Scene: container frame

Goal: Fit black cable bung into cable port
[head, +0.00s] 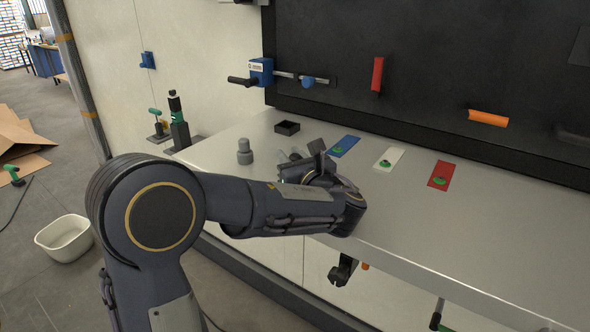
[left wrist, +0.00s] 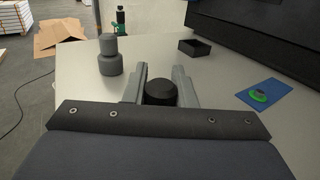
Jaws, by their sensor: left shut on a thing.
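My left gripper (head: 290,158) is over the near left part of the metal bench. In the left wrist view its two grey fingers (left wrist: 158,84) are shut on the black cable bung (left wrist: 161,93), a short dark round piece. The bung's lower part is hidden by the gripper body. In the head view the hand hides the bung. I cannot tell which thing is the cable port. Blue (head: 344,146), white (head: 389,159) and red (head: 440,175) plates lie right of the gripper, each with a green round piece on it. My right gripper is not in view.
A grey stepped cylinder (head: 245,152) stands left of the gripper. A small black open box (head: 287,128) is behind it. A blue clamp (head: 261,71) and coloured bars are on the dark back panel. The bench (head: 480,240) is clear at the right.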

